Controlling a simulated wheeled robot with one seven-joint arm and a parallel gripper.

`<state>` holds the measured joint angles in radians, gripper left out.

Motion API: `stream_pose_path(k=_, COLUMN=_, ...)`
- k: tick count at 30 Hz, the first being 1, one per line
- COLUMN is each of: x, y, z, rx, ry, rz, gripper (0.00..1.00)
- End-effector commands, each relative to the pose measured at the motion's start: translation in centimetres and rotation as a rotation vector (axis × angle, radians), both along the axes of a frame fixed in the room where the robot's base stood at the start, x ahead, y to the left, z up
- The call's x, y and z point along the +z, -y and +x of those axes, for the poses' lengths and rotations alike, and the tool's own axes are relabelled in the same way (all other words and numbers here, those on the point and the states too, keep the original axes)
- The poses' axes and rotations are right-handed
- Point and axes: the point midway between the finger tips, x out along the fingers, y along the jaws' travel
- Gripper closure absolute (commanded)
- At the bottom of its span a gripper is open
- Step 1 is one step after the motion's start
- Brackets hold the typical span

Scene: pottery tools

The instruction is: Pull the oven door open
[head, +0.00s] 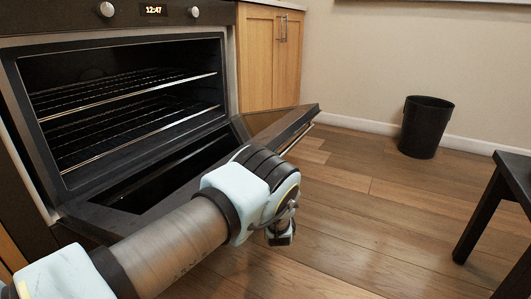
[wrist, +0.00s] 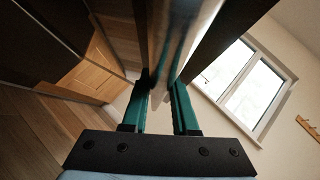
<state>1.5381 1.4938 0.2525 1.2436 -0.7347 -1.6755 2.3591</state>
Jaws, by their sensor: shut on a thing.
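The oven (head: 120,110) is at the left of the head view, with its dark cavity exposed and wire racks inside. Its door (head: 288,127) is hinged at the bottom and tilted well down and outward, partly open. My arm covers much of the door's middle. A metal handle bar (head: 298,140) shows along the door's outer side. In the wrist view, the shiny handle (wrist: 173,40) runs between the two green fingers of my gripper (wrist: 162,88), which is shut on it. The fingertips are hidden behind my wrist in the head view.
A wooden cabinet (head: 268,58) stands right of the oven. A black bin (head: 426,127) is by the wall and a dark stool or table (head: 490,205) is at the right edge. The wooden floor (head: 365,215) between is clear. A window (wrist: 240,80) shows in the wrist view.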

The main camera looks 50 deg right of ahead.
Motion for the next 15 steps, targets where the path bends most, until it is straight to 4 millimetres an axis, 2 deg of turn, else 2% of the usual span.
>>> stream_pose_path(k=1, x=-2.2, y=0.2, z=-0.6, rx=-0.007, ry=0.001, rz=-0.002, gripper=1.0)
stream_pose_path(k=6, x=-5.5, y=0.3, z=-0.8, rx=-0.007, ry=0.001, rz=-0.003, gripper=1.0)
stream_pose_path(k=9, x=-6.8, y=0.3, z=-0.9, rx=-0.007, ry=0.001, rz=-0.003, gripper=1.0)
stream_pose_path(k=15, x=-8.2, y=0.3, z=-0.8, rx=-0.007, ry=0.001, rz=-0.003, gripper=1.0)
